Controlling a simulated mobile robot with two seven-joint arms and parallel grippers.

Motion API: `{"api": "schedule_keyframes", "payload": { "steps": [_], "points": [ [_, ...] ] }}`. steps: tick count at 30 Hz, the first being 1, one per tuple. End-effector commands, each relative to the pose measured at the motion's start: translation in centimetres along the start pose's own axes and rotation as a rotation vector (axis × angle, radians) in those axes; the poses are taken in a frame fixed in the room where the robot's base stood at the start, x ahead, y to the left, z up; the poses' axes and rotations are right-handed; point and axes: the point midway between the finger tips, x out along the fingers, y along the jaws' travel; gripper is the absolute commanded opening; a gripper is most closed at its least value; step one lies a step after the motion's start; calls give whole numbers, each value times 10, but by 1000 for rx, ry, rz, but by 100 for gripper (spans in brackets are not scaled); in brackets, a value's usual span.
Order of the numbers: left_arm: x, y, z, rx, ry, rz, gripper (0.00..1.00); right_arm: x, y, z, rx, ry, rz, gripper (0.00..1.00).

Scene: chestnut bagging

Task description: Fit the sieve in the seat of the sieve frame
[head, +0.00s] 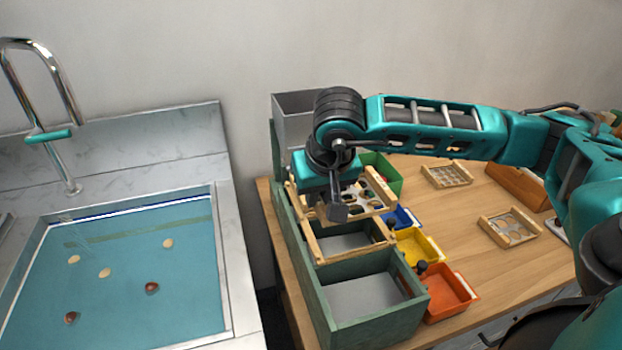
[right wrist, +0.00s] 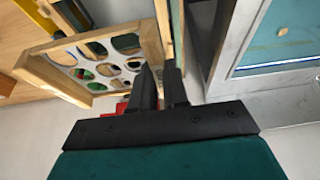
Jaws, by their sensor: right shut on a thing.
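My right gripper (head: 337,206) is shut on the rim of a wooden-rimmed sieve (head: 381,187) with large round holes. The sieve also shows in the right wrist view (right wrist: 152,45), left of the fingers (right wrist: 160,82). It is held over the wooden sieve frame (head: 318,250), which sits on top of a green box. The sieve looks apart from the frame, but the gripper hides part of both, so the gap is hard to judge. My left gripper is not in view.
Two other sieves (head: 447,174) (head: 510,228) lie on the wooden table. Blue, yellow (head: 420,247) and orange (head: 449,297) bins stand right of the green box (head: 372,322). A water basin (head: 130,290) with floating chestnuts is at left. A grey bin (head: 293,120) stands behind.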

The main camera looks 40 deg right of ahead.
Motion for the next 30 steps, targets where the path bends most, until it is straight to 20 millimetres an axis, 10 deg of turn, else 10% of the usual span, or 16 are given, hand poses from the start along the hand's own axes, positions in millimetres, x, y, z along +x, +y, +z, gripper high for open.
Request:
{"api": "schedule_keyframes", "payload": {
  "steps": [30],
  "points": [
    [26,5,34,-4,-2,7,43,56,0,23,-1,1,0,0]
  ]
}}
